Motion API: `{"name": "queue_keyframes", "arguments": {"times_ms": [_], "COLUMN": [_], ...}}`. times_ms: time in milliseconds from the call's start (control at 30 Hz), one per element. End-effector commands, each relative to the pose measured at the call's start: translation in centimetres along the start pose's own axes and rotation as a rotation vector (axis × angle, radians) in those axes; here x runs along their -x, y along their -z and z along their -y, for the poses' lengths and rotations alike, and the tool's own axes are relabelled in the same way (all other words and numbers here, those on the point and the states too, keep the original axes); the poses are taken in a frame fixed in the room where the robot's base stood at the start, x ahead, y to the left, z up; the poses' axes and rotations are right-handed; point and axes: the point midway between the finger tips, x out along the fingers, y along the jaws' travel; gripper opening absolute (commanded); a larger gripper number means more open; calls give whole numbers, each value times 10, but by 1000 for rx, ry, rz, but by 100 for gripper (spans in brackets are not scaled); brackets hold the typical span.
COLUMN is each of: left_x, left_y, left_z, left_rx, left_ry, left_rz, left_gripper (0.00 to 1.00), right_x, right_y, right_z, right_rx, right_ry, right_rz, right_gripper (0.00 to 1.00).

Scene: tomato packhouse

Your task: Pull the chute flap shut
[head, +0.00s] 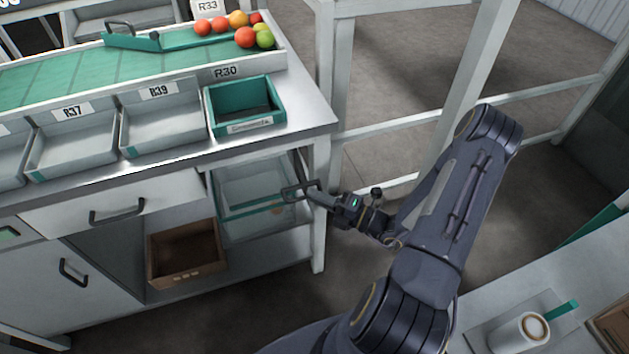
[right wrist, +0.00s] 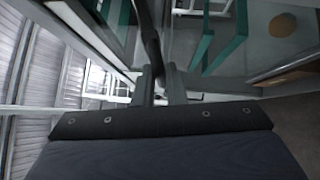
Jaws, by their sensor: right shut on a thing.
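A clear panel (head: 262,180) hangs under the right end of the packing bench, with a dark bar handle (head: 290,191) at its right edge. My right gripper (head: 311,190) is shut on this handle, beside the bench's front right leg. In the right wrist view the dark handle (right wrist: 149,42) runs between the fingers of my right gripper (right wrist: 160,78). On the belt above lies a green flap (head: 185,40) with its own dark handle (head: 118,26), apart from my gripper. I cannot tell for certain which of the two is the chute flap. My left gripper is out of view.
Grey bins (head: 165,126) and a green bin (head: 240,121) line the bench front (head: 305,122). Several tomatoes (head: 238,19) sit at the belt's end. A brown crate (head: 187,276) stands below. A white railing (head: 395,185) is behind my arm; a cup (head: 518,333) is at lower right.

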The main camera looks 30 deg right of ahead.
Motion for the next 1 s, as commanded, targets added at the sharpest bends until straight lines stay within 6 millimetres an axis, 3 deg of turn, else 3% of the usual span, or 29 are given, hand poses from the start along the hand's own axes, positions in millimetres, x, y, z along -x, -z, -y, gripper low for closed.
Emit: {"name": "queue_keyframes", "arguments": {"times_ms": [33,200,400,700,1000], "left_x": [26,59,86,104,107], "left_y": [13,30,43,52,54], "left_z": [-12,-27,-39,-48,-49], "left_rx": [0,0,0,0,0], "left_ry": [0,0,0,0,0], "left_rz": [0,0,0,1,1], "left_gripper": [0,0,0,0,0], "right_x": [0,3,3,2,1], "right_y": [0,3,4,2,1], "right_z": [-26,-54,-80,-101,-106], "right_rx": [-25,-103,-176,-172,-168], "right_ry": [26,105,179,173,166], "right_rz": [-1,-2,-3,-1,-1], "right_gripper": [0,0,0,0,0]}}
